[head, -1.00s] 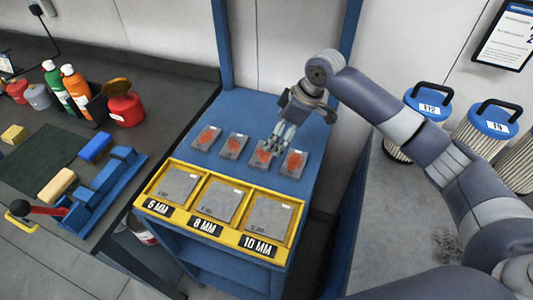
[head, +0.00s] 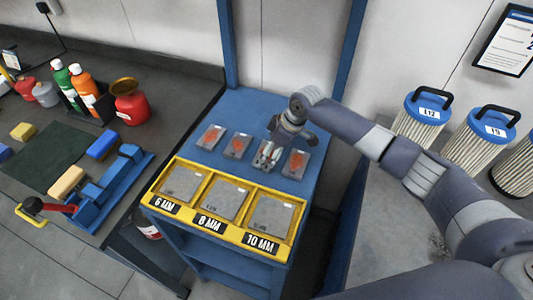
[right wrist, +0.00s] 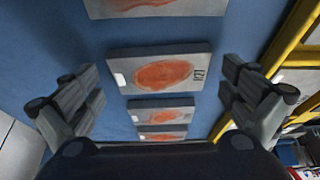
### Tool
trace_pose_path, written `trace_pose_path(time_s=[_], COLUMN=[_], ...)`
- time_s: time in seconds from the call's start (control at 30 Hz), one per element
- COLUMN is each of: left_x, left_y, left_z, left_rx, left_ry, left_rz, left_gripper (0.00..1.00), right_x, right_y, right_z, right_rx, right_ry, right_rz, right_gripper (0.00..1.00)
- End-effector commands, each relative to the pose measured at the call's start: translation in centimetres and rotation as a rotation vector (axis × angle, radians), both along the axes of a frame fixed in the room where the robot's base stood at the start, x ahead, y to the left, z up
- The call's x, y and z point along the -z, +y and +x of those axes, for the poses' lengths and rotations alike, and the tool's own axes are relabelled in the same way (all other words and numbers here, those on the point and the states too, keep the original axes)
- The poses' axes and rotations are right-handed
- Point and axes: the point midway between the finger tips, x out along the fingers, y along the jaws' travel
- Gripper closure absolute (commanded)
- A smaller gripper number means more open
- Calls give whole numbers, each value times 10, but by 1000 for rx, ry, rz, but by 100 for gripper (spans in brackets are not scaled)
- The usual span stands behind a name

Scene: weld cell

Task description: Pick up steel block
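Several flat grey steel blocks with orange-red patches lie in a row on the blue table (head: 258,107). From left they are the first block (head: 210,137), the second block (head: 237,146), the third block (head: 262,165) and the rightmost block (head: 296,164). My right gripper (head: 266,158) is over the third block and partly hides it. In the right wrist view that block (right wrist: 160,75) lies between the widely spread fingers of the gripper (right wrist: 160,100), with a gap on both sides. My left gripper is out of view.
A yellow tray (head: 194,226) marked 6, 8 and 10 MM holds grey plates in front of the row. Blue posts (head: 350,65) rise behind. A dark bench (head: 60,215) with bottles and a blue vise (head: 112,188) is at left; filter cartridges (head: 420,117) stand at right.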

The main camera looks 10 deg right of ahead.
Motion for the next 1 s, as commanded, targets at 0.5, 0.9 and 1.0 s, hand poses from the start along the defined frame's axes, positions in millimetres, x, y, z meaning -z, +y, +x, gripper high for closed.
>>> trace_pose_path(time_s=[0.5, 0.9, 1.0], left_x=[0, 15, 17], left_y=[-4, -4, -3], left_z=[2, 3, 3], left_rx=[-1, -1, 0], left_ry=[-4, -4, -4], left_rz=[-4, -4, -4], left_gripper=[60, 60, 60], right_x=[-3, -32, -37], right_y=[1, 0, 4], right_z=[1, 2, -8], right_rx=[1, 0, -3], right_ry=[-4, -8, -3], right_rz=[2, 4, 3], right_gripper=[68, 68, 68])
